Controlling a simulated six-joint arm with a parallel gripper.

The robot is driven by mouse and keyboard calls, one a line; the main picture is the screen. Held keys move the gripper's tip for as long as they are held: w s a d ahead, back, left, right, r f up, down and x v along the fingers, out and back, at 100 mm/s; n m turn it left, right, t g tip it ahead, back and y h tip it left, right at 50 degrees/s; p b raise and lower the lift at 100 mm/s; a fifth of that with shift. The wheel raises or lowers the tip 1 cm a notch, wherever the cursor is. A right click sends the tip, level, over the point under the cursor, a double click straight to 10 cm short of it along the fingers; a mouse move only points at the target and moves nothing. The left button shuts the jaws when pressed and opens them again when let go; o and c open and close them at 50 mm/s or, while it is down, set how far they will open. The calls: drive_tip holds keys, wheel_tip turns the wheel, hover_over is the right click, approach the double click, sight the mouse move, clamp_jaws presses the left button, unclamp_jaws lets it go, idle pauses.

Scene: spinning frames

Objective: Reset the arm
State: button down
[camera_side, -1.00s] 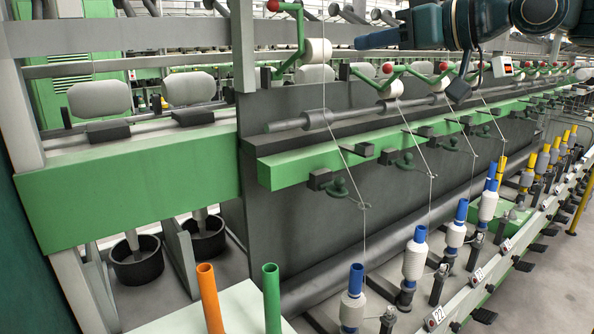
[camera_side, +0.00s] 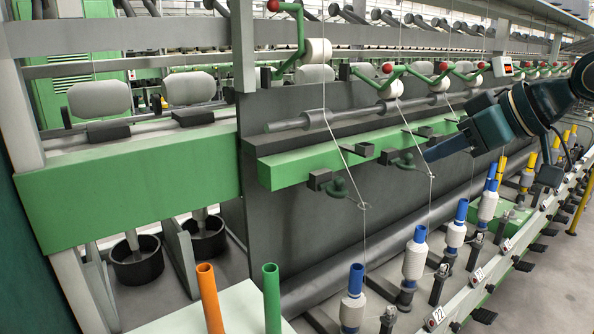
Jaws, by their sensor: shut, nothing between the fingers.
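My gripper (camera_side: 436,152) is at the right of the side view, in front of the spinning frame (camera_side: 350,145). Its dark teal body slants down to the left and ends in a narrow tip near a yarn thread and the green rail. It is shut and holds nothing. I cannot tell whether the tip touches the thread. The gripper hangs above the row of bobbins, apart from them.
White bobbins with blue tubes (camera_side: 414,254) stand in a row below, with yellow-tubed ones (camera_side: 543,161) farther back. An orange tube (camera_side: 209,297) and a green tube (camera_side: 271,297) stand on a pale surface at the front. Threads run down from the rollers.

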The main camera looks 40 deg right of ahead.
drive_tip(key=c, duration=2.1)
unclamp_jaws()
drive_tip(key=s+d+f+g, duration=0.1)
drive_tip(key=s+f, duration=0.3)
drive_tip(key=s+d+f+g, duration=0.1)
drive_tip(key=s+f+g, duration=0.1)
drive_tip(key=s+f, duration=0.2)
drive_tip(key=s+d+f+m+g+h, duration=0.1)
drive_tip(key=s+f, duration=0.2)
drive_tip(key=shift+s+f+g, duration=0.3)
drive_tip(key=shift+s+f, duration=0.1)
drive_tip(key=o, duration=0.7)
drive_tip(key=shift+w, duration=0.15)
drive_tip(key=o, duration=0.7)
drive_tip(key=shift+w+m, duration=0.5)
drive_tip(key=o, duration=0.7)
drive_tip(key=shift+w+d+f+m+g, duration=0.15)
drive_tip(key=shift+w+m+g, duration=0.25)
drive_tip(key=shift+w+m, duration=0.5)
drive_tip(key=w+d+f+m+g, duration=0.2)
drive_tip(key=w+d+f+m, duration=0.1)
drive_tip(key=w+f+m, duration=0.4)
drive_tip(key=w+d+f+m+g, duration=0.2)
drive_tip(key=w+d+f+m, duration=0.2)
drive_tip(key=w+f+m, duration=0.4)
drive_tip(key=w+f, duration=0.2)
drive_tip(key=w, duration=0.1)
drive_tip(key=shift+w+f+g, duration=0.3)
drive_tip(key=shift+g, duration=0.1)
drive_tip(key=shift+f, duration=0.1)
